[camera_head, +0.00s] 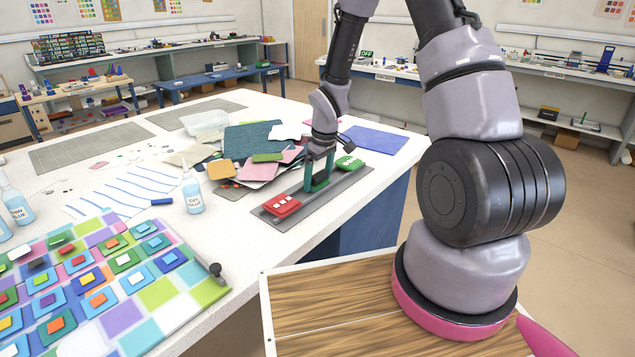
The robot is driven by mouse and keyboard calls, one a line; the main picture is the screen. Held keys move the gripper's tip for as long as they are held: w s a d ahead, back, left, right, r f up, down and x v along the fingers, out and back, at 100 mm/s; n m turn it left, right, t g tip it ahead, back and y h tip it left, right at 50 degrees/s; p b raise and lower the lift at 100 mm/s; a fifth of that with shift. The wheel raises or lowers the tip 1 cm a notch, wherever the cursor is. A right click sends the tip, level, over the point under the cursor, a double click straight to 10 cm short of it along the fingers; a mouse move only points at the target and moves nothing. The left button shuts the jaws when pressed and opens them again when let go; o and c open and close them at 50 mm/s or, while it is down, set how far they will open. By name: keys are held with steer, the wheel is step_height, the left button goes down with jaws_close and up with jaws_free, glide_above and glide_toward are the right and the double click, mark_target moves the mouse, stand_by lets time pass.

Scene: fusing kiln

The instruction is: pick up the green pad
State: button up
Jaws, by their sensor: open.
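My gripper (318,177) points down over the grey strip (342,191) near the table's right edge. Its two teal fingers are apart. A dark green piece (320,185) shows low between the fingers; I cannot tell whether they touch it. A brighter green pad (349,162) with white marks lies at the strip's far end, to the right of my gripper and apart from it. A red pad (281,205) with white squares lies at the near end. A flat green piece (267,157) also lies on the pile of sheets to the left.
A glue bottle (192,193) stands left of the strip. Coloured sheets (247,138) and a clear tub (206,123) lie behind it. A blue mat (375,140) lies at the back right. A board of coloured tiles (192,303) fills the front left.

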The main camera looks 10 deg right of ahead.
mark_target(318, 173)
steer(key=c, duration=1.1)
step_height(318, 173, up, 10)
steer(key=shift+r, duration=0.1)
